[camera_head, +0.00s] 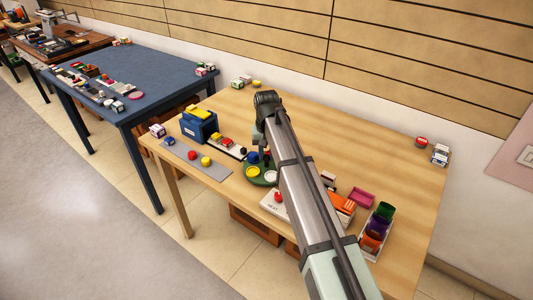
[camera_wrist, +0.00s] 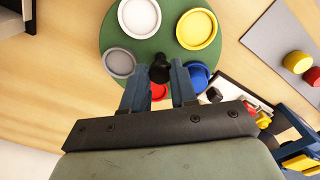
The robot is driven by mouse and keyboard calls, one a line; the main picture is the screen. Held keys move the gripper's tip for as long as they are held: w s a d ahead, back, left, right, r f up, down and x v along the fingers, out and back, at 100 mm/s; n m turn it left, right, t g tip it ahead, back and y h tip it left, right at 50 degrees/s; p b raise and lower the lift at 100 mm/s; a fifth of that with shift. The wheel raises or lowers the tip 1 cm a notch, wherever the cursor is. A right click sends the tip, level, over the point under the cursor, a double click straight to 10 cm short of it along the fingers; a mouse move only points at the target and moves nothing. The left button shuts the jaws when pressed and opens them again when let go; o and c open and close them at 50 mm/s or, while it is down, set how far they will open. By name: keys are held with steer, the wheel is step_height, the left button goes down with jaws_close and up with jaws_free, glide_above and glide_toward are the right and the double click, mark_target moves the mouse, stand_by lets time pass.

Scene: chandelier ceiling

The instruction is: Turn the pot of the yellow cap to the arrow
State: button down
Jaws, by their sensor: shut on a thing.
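A green round turntable (camera_wrist: 150,45) carries a ring of round pots. The yellow pot (camera_wrist: 196,29) is at its upper right in the wrist view, between the white pot (camera_wrist: 141,18) and the blue pot (camera_wrist: 198,74). A grey pot (camera_wrist: 119,63) is at the left, and a red pot (camera_wrist: 158,91) is partly hidden between my fingers. My gripper (camera_wrist: 160,72) is shut on the black knob (camera_wrist: 160,67) at the disc's middle. In the head view, the yellow pot (camera_head: 252,171) is at the disc's left front. I cannot make out an arrow.
A grey mat (camera_head: 222,172) left of the disc holds a yellow piece (camera_head: 206,161) and a red piece (camera_head: 193,155). A blue box (camera_head: 199,125) stands behind it. A pink tray (camera_head: 361,198) and a bin with coloured cups (camera_head: 377,230) are at right. The table's back is mostly clear.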

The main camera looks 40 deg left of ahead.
mark_target(265, 156)
steer(key=shift+m, duration=0.7)
steer(key=shift+a+m, duration=0.15)
steer(key=shift+m, duration=4.65)
steer(key=shift+a+m, duration=0.1)
steer(key=shift+m, duration=1.7)
steer(key=c, duration=0.9)
jaws_free()
step_height(265, 156, up, 14)
steer(key=shift+f, duration=0.1)
